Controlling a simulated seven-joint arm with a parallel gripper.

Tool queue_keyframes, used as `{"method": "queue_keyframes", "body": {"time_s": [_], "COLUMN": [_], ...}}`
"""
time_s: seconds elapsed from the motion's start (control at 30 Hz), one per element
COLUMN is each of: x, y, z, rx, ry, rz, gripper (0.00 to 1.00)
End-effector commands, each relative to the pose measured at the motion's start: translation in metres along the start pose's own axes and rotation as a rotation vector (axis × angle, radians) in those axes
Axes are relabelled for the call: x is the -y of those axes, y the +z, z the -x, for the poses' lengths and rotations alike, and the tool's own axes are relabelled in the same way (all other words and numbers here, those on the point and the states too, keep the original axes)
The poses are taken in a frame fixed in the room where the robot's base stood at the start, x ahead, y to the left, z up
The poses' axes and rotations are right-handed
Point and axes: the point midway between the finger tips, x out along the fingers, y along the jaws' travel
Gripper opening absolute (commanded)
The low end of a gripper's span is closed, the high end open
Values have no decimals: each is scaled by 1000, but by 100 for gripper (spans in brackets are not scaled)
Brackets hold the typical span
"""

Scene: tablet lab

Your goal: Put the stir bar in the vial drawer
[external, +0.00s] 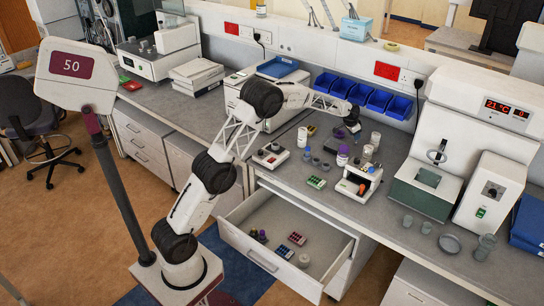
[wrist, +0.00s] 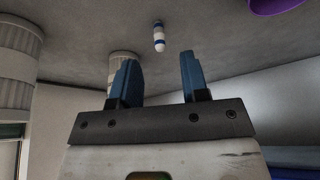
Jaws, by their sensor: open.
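The stir bar (wrist: 159,37) is a small white rod with blue bands, lying on the grey counter in the wrist view. It lies beyond my gripper (wrist: 156,60), roughly in line with the gap between the blue fingers. The fingers are apart with nothing between them. In the external view my gripper (external: 354,128) is low over the counter near the blue bins; I cannot make out the stir bar there. The open drawer (external: 262,257) below the counter holds small vials, racks with coloured caps and a white round item.
White containers (wrist: 15,75) stand left of my gripper in the wrist view, and a purple object (wrist: 273,5) is at top right. On the counter are a purple-banded bottle (external: 342,156), a white bottle (external: 375,139), and blue bins (external: 376,101). The drawer's right part has bare floor.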

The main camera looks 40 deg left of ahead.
Motion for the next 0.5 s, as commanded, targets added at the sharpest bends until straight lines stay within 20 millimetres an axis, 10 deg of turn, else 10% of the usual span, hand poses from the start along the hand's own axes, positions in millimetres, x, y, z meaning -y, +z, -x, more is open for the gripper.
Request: {"method": "queue_keyframes", "body": {"time_s": [0.5], "x": [0], "y": [0], "z": [-15], "rx": [1], "ry": [1], "rz": [0], "gripper": [42]}}
